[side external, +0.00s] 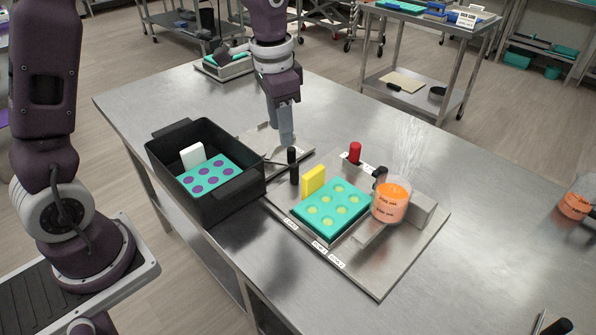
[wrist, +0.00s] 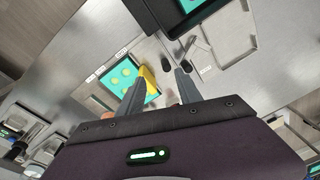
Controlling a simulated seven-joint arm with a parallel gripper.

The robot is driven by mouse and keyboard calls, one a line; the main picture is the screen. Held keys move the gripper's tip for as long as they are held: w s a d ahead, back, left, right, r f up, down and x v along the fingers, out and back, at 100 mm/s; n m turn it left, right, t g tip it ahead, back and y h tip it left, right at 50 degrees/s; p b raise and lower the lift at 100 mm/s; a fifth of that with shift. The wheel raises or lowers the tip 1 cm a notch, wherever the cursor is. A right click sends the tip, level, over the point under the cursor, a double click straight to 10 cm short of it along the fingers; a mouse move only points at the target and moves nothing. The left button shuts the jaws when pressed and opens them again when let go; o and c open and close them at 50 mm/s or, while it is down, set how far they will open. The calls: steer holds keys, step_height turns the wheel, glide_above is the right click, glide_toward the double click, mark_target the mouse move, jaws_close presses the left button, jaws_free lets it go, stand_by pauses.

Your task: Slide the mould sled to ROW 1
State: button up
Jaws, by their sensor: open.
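The mould sled carries a teal mould (side external: 346,191) with yellow-filled cavities and an upright yellow block (side external: 314,180) at its left end. The mould also shows in the wrist view (wrist: 116,76). A black upright handle (side external: 293,166) stands left of the yellow block; a dark knob (wrist: 167,67) between the fingers in the wrist view appears to be it. My gripper (side external: 287,138) is open and empty, pointing down just above and behind the handle, apart from it. Its two fingers (wrist: 160,90) are spread. Small row labels (side external: 320,246) lie on the plate's front edge, hard to read.
A black bin (side external: 225,200) holding a teal mould with purple cavities and a white block stands left. A beaker of orange liquid (side external: 390,203) and a red knob (side external: 355,151) stand behind and right of the mould. The table's right side is mostly clear.

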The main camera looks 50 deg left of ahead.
steer(key=m+g, duration=0.1)
glide_above(295, 165)
step_height(295, 165, down, 8)
steer(key=shift+r, duration=0.1)
step_height(295, 165, down, 7)
jaws_close()
stand_by(1.1)
